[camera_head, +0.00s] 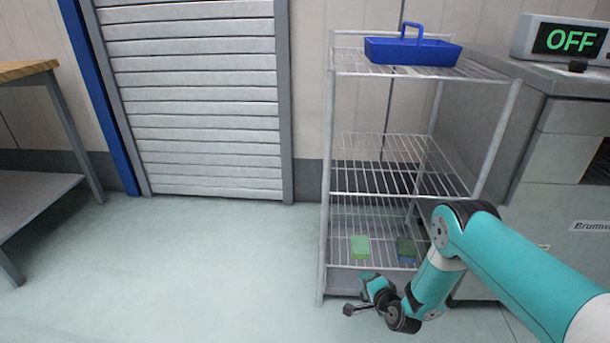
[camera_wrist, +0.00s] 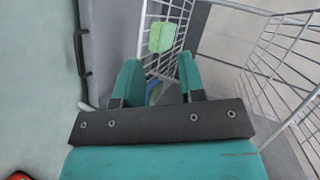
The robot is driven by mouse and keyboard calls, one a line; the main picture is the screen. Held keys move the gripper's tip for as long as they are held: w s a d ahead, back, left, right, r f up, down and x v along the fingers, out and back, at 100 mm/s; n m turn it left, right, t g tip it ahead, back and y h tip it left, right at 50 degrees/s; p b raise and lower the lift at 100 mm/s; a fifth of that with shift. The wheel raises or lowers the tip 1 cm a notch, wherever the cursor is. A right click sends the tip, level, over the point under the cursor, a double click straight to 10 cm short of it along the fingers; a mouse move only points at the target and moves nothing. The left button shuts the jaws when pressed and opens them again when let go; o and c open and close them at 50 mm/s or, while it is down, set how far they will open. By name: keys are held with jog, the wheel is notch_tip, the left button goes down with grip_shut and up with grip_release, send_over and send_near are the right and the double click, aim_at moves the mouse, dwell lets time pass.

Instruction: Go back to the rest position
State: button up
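My gripper (camera_head: 362,294) is low in front of the wire shelf rack (camera_head: 327,200), near its bottom shelf. In the wrist view my gripper (camera_wrist: 157,74) has its two teal fingers apart, with nothing held between them. My teal arm comes in from the right edge of the head view and bends down to it. A light green sponge-like block (camera_head: 360,248) lies on the bottom shelf and shows beyond the fingertips in the wrist view (camera_wrist: 162,37). A darker blue-green block (camera_head: 406,250) lies to its right.
A blue caddy (camera_head: 412,52) with a handle stands on the rack's top shelf. A grey cabinet (camera_head: 568,150) with an "OFF" display (camera_head: 570,40) is at the right. A wooden-topped table (camera_head: 28,70) is at the left. The floor (camera_head: 190,270) between is clear, before a roller shutter (camera_head: 195,100).

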jog(key=w+a+r+n+g+y+b, duration=0.1)
jog(key=w+a+r+n+g, duration=0.15)
jog(key=r, duration=0.45)
jog(key=w+a+r+n+g+y+b, duration=0.1)
jog(key=a+r+n, duration=0.15)
jog(key=r, duration=0.45)
jog(key=s+a+r+n+g+b, duration=0.1)
jog(key=s+a+r+n+g, duration=0.15)
jog(key=s+r, duration=0.4)
jog(key=s+a+r+n+g+b, duration=0.1)
jog(key=s+r+n, duration=0.2)
jog(key=r, duration=0.6)
jog(key=s+d+r+n+g+h+b, duration=0.1)
jog(key=s+d+r+n+g, duration=0.15)
jog(key=s, duration=0.75)
jog(key=s+d+r+n+g+b, duration=0.1)
jog(key=s+r+n, duration=0.25)
jog(key=s, duration=0.55)
jog(key=s+d+r+n+g+h+b, duration=0.1)
jog(key=s+d+r+n+g, duration=0.2)
jog(key=s, duration=0.7)
notch_tip(320, 180, up, 37)
jog(key=a+t+p, duration=0.1)
jog(key=p, duration=3.5)
jog(key=shift+w, duration=0.15)
jog(key=shift+a+r+m, duration=0.1)
jog(key=shift+m, duration=0.15)
